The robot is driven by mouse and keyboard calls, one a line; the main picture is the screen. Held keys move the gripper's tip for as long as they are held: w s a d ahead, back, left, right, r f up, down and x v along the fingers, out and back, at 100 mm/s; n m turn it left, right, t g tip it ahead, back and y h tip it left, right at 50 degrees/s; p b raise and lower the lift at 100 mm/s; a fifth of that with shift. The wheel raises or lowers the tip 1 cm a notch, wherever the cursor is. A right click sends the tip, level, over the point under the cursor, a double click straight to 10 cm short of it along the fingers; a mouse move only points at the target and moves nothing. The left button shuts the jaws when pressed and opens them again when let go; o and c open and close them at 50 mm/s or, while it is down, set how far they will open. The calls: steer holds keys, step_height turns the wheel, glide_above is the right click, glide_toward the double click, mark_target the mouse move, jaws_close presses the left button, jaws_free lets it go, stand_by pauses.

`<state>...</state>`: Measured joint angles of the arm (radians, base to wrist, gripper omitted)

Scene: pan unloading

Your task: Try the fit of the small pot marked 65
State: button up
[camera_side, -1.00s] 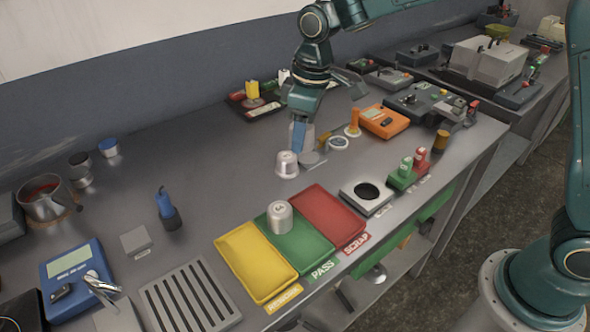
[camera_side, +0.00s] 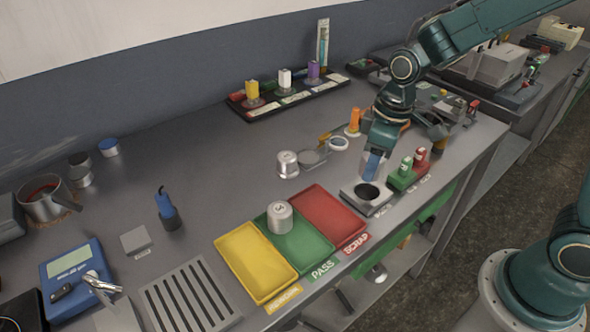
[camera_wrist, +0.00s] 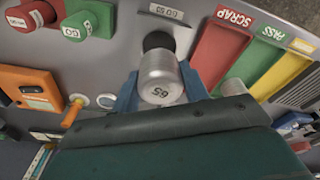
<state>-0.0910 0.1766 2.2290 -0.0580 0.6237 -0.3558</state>
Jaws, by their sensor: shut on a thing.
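The small silver pot marked 65 (camera_wrist: 160,80) is between the blue fingers of my gripper (camera_wrist: 158,92) in the wrist view. My gripper is shut on it. In the side view my gripper (camera_side: 373,166) is over the light gauge block (camera_side: 352,194), just behind its round dark hole (camera_side: 368,192). In the wrist view the pot's far end is close to the dark hole (camera_wrist: 158,41); I cannot tell whether it touches or enters it. The block's label reads GO 65 (camera_wrist: 168,13) in that view.
Another silver pot (camera_side: 279,216) stands on the green PASS tray (camera_side: 312,257), between the yellow tray (camera_side: 243,272) and red SCRAP tray (camera_side: 338,222). A further pot (camera_side: 288,163) stands behind them. Green-red plug gauges (camera_side: 409,177) sit close right of the block.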

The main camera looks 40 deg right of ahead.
steer(key=shift+f, duration=0.3)
steer(key=shift+f, duration=1.85)
steer(key=shift+f, duration=0.55)
stand_by(0.8)
stand_by(0.4)
steer(key=o, duration=1.1)
steer(key=shift+r, duration=0.1)
steer(key=shift+s+d+r, duration=0.1)
steer(key=shift+s+r, duration=0.15)
steer(key=shift+r, duration=2)
steer(key=shift+s+d+r, duration=0.15)
steer(key=shift+s+r, duration=0.05)
steer(key=shift+r, duration=2.05)
steer(key=shift+s+d+r, duration=0.1)
steer(key=shift+s+r, duration=0.15)
steer(key=shift+r, duration=2)
steer(key=shift+c, duration=0.2)
